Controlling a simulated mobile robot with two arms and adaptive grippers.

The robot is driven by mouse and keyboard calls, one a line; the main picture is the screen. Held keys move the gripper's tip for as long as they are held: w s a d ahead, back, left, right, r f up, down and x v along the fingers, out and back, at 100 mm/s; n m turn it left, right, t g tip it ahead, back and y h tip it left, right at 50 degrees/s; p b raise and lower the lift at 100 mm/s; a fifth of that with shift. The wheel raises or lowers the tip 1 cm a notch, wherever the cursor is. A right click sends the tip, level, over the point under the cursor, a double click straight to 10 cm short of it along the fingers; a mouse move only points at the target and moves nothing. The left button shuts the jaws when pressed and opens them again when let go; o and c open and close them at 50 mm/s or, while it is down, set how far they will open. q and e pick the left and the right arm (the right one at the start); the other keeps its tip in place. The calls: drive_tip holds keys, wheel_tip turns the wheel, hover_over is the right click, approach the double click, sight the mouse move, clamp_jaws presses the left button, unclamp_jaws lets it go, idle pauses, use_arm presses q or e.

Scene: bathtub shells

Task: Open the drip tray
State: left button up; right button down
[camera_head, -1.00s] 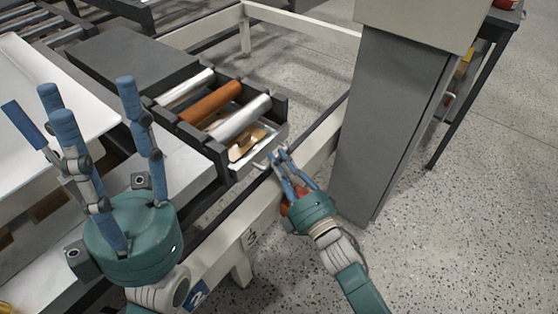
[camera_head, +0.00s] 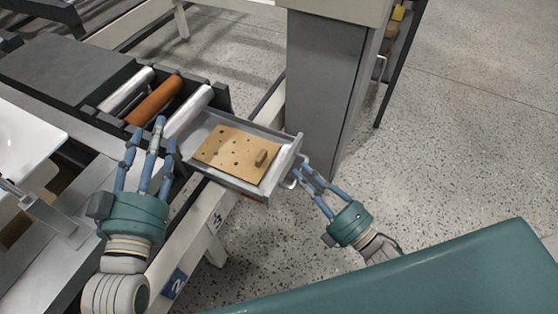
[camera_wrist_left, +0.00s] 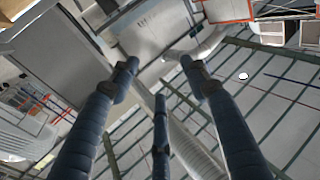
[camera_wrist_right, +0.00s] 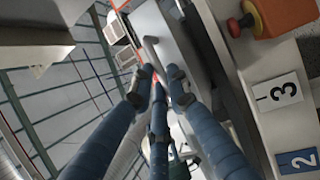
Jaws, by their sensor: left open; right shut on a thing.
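The drip tray (camera_head: 283,163) is a grey metal drawer that sticks out from under the roller unit. Inside it lies a tan perforated board (camera_head: 225,150) with a small block on it. A pale handle (camera_head: 292,180) is on its front face. My right gripper (camera_head: 303,172) is shut on the handle; in the right wrist view the fingers close around the handle bar (camera_wrist_right: 152,55). My left gripper (camera_head: 155,135) is open and empty, raised in front of the rollers in the head view. The left wrist view shows its fingers spread with nothing between them.
The roller unit (camera_head: 222,98) has silver rollers and an orange roller (camera_head: 153,100). A grey column (camera_head: 325,95) stands behind the tray. A white basin (camera_head: 25,135) is at the left. A red button on an orange box (camera_wrist_right: 275,18) sits on the frame beside the tray.

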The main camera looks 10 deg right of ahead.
use_arm(q)
drive_tip(key=shift+s+a+f+g+y+p, duration=0.15)
drive_tip(key=shift+f+g, duration=0.3)
drive_tip(key=shift+f, duration=0.5)
drive_tip(key=shift+s+a+f+g+y+p, duration=0.15)
drive_tip(key=shift+f+g, duration=0.35)
drive_tip(key=shift+f, duration=0.5)
drive_tip(key=shift+a+f+g+y+p, duration=0.15)
drive_tip(key=shift+f+g, duration=0.3)
drive_tip(key=shift+f, duration=0.5)
use_arm(e)
drive_tip(key=s+d, duration=0.4)
drive_tip(key=shift+d, duration=0.3)
drive_tip(key=shift+f, duration=0.1)
drive_tip(key=c, duration=1.7)
unclamp_jaws()
drive_tip(key=shift+o, duration=0.2)
drive_tip(key=v, duration=1.2)
drive_tip(key=shift+w, duration=0.1)
